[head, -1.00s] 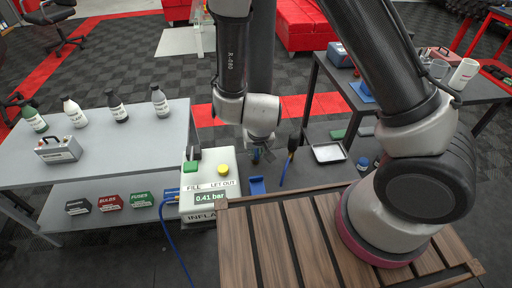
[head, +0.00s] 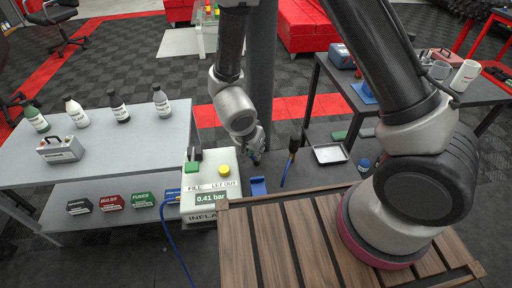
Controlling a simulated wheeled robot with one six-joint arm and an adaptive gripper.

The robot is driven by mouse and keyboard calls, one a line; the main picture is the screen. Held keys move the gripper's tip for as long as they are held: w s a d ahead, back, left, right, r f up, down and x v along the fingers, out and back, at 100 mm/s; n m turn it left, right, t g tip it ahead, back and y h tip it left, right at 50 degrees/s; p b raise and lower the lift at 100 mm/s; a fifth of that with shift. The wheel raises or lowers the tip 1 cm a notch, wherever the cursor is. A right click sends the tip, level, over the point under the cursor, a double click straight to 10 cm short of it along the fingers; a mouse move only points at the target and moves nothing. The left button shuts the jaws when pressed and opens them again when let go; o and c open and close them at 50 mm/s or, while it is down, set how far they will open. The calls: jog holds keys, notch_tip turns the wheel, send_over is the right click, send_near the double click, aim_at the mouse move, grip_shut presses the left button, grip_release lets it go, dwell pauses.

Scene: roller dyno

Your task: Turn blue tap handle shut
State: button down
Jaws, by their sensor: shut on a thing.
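My gripper (head: 255,158) is small and partly hidden behind my wrist, low beside the grey post and to the right of the inflator box. It is shut on a small bluish part that looks like the blue tap handle. Most of the handle is covered by my fingers and wrist, so its exact angle cannot be told.
The inflator box (head: 211,207) reads 0.41 bar and has a green and a yellow button. A blue holder (head: 258,187) and a hanging black-and-blue hose piece (head: 290,160) are close by. Side tables with bottles (head: 118,106) and a tray (head: 330,153) flank the area.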

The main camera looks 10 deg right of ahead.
jog(key=m, duration=0.1)
jog(key=m+g, duration=0.1)
jog(key=m, duration=0.1)
jog(key=m+h, duration=0.1)
jog(key=shift+w+a+m, duration=0.25)
jog(key=shift+a+m, duration=0.05)
jog(key=shift+a, duration=0.05)
jog(key=m+g, duration=0.1)
jog(key=m, duration=0.3)
jog(key=shift+w+g+h, duration=0.2)
jog(key=shift+g+h, duration=0.1)
jog(key=shift+g, duration=0.1)
jog(key=shift+m, duration=0.3)
jog(key=c, duration=1.5)
grip_release()
jog(key=shift+f, duration=0.1)
jog(key=v, duration=1.2)
jog(key=shift+w, duration=0.15)
